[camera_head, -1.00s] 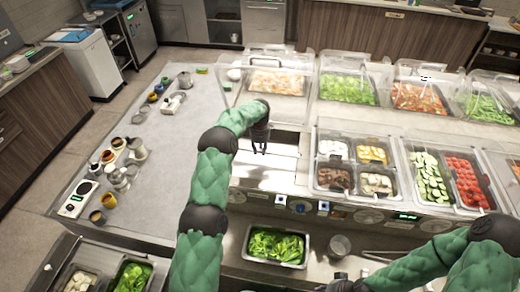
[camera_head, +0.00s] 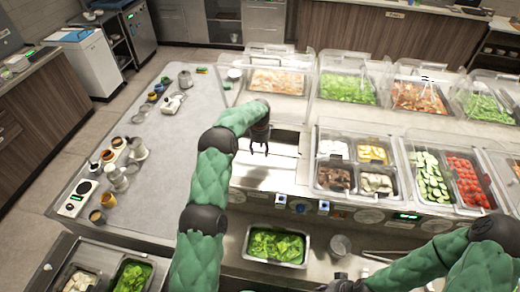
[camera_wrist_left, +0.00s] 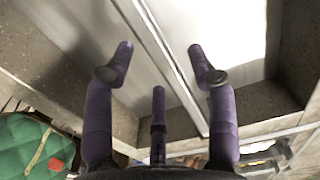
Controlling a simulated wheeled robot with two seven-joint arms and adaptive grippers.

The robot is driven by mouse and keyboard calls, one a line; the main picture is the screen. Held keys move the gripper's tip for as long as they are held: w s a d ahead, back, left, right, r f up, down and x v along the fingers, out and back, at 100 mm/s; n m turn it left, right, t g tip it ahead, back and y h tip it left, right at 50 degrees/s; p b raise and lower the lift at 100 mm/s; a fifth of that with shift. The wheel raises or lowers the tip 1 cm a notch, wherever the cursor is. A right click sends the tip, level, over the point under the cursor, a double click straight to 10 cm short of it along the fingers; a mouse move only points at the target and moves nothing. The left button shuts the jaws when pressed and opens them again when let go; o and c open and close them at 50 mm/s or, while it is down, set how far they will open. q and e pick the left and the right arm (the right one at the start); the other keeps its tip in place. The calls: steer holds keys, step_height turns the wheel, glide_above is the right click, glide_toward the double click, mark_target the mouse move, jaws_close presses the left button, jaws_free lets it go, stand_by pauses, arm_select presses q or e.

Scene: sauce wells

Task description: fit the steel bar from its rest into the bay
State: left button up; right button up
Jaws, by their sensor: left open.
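My left gripper (camera_head: 259,151) is open and empty above an uncovered well in the counter, left of the filled pans. In the left wrist view its purple fingers (camera_wrist_left: 160,60) are spread. A long, thin steel bar (camera_wrist_left: 172,62) runs diagonally below them and passes between the two outer fingertips in the picture. Its near end reaches the well's rim; its far end runs out of frame. I cannot tell the height gap between fingers and bar. The bay (camera_head: 285,142) looks like this pale, empty metal well. My right gripper (camera_head: 345,284) is partly visible at the bottom edge, its fingers unclear.
A four-section insert (camera_head: 352,165) with food stands just right of the well. Clear covers (camera_head: 345,62) stand behind it. A lettuce pan (camera_head: 276,246) sits in front. Jars and small appliances (camera_head: 112,172) stand on the left counter, whose middle is clear.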

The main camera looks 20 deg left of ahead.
arm_select(q)
step_height(320, 180, up, 12)
stand_by(0.5)
stand_by(0.4)
